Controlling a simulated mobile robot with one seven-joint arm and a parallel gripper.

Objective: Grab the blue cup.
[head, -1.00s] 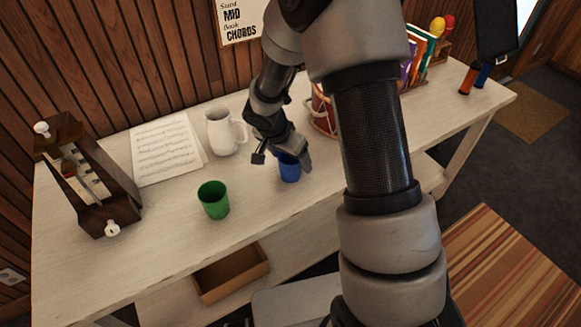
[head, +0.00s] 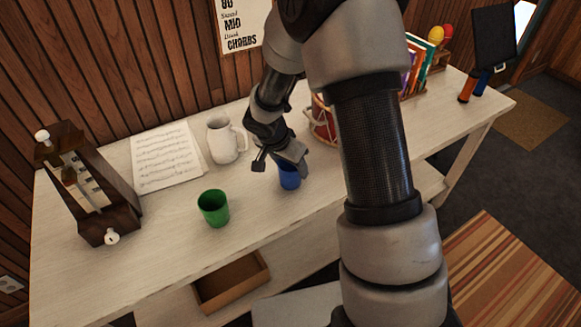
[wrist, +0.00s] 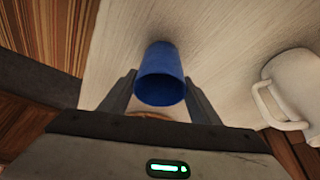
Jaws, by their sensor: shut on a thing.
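The blue cup (head: 289,177) is near the middle of the white table, right of the green cup. My gripper (head: 281,166) reaches down over it from above and hides part of its rim. In the wrist view the blue cup (wrist: 161,78) is between the two fingers of my gripper (wrist: 160,92), one on each side, and the gripper is shut on it. The cup looks upright at table height; I cannot tell whether its base touches the table.
A green cup (head: 213,208) stands to the left on the table (head: 160,235). A white pitcher (head: 222,140) is behind, beside sheet music (head: 163,160). A dark wooden metronome-like box (head: 88,190) is far left. A drum (head: 322,122) and books (head: 415,65) stand behind my arm.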

